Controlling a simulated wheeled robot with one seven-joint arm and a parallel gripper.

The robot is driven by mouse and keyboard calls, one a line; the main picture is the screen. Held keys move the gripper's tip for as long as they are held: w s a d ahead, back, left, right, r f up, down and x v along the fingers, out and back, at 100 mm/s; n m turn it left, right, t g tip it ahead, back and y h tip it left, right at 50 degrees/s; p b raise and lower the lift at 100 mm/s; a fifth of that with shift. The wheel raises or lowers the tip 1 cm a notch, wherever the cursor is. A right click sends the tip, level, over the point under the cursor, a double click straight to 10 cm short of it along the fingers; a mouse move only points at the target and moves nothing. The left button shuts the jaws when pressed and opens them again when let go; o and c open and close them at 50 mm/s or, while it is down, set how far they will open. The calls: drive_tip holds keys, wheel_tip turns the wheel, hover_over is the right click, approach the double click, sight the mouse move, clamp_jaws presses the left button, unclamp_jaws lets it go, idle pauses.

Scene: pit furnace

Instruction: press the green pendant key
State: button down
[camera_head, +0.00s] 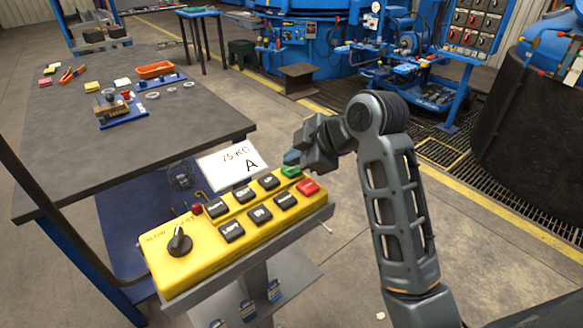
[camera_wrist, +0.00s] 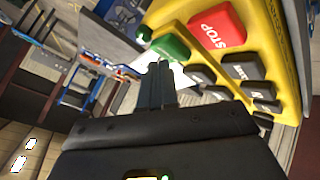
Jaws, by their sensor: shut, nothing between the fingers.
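The yellow pendant box (camera_head: 190,266) lies on a stand in front of me, with a black rotary knob at its left and rows of black keys. The green key (camera_head: 291,171) is at its far right corner, beside the red key (camera_head: 308,187). In the wrist view the green key (camera_wrist: 170,47) sits just beyond my fingertips, and the red STOP key (camera_wrist: 217,27) is to its right. My gripper (camera_head: 292,157) is shut and empty, its tips right by the green key. I cannot tell whether they touch it (camera_wrist: 155,68).
A white card (camera_head: 232,163) marked "25 KG A" stands behind the pendant. Blue machinery (camera_head: 310,45) stands at the back, and a dark round pit (camera_head: 515,130) at the right.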

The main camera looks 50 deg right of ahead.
sight(295, 171)
drive_tip(key=shift+f, duration=0.4)
idle(0.5)
drive_tip(key=shift+r, duration=0.1)
drive_tip(key=shift+r+p, duration=0.8)
wheel_tip(295, 171, up, 5)
drive_tip(key=p, duration=0.4)
